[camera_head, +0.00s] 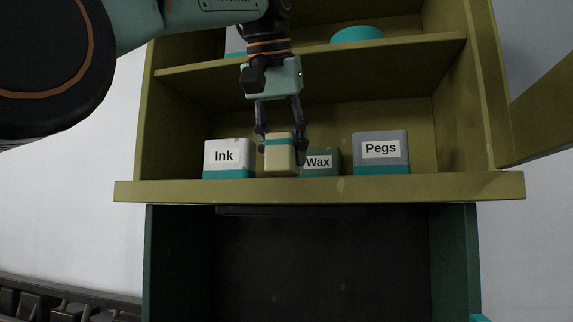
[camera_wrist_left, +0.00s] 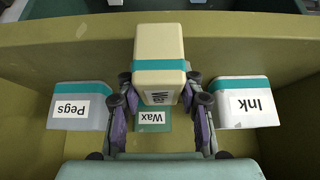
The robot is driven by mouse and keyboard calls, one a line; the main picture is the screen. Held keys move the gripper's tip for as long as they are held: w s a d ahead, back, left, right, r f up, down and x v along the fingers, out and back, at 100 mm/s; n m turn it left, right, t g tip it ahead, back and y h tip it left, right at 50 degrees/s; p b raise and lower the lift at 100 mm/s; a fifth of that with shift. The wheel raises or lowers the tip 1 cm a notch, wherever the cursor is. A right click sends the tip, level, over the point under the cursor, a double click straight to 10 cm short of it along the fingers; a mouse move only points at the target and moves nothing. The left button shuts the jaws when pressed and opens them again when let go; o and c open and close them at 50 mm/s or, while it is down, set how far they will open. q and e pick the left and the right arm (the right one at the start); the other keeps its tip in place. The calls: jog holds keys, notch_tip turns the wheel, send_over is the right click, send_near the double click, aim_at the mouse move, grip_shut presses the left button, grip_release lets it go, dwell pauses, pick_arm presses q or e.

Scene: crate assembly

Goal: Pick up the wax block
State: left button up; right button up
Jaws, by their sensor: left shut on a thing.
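My left gripper (camera_head: 280,140) reaches down into the cabinet's shelf bay. It is shut on a cream block (camera_head: 280,160) with a teal band, one finger on each side. My right gripper is not in view.
The Ink block (camera_head: 226,158) stands left of the cream block and the Pegs block (camera_head: 380,152) stands at the right. The shelf's front edge (camera_head: 400,187) runs below them. An upper shelf (camera_head: 390,50) holds a teal round thing (camera_head: 357,34). A dark open compartment (camera_head: 320,265) lies below.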

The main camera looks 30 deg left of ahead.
aim_at(271, 137)
pick_arm(q)
jog(key=shift+s+d+f+b, duration=0.1)
jog(key=shift+s+d+b, duration=0.15)
jog(key=shift+s+b, duration=0.6)
jog(key=shift+s+d+r+b, duration=0.1)
jog(key=shift+s+d+b, duration=0.1)
jog(key=shift+s+b, duration=0.6)
jog(key=shift+s+d+f+b, duration=0.1)
jog(key=shift+s+d+b, duration=0.15)
jog(key=shift+s+b, duration=0.6)
jog(key=shift+s+d, duration=0.25)
jog(key=shift+s, duration=0.6)
jog(key=shift+s+d+b, duration=0.1)
jog(key=shift+s+b, duration=0.45)
jog(key=shift+s, duration=0.15)
jog(key=shift+w, duration=0.1)
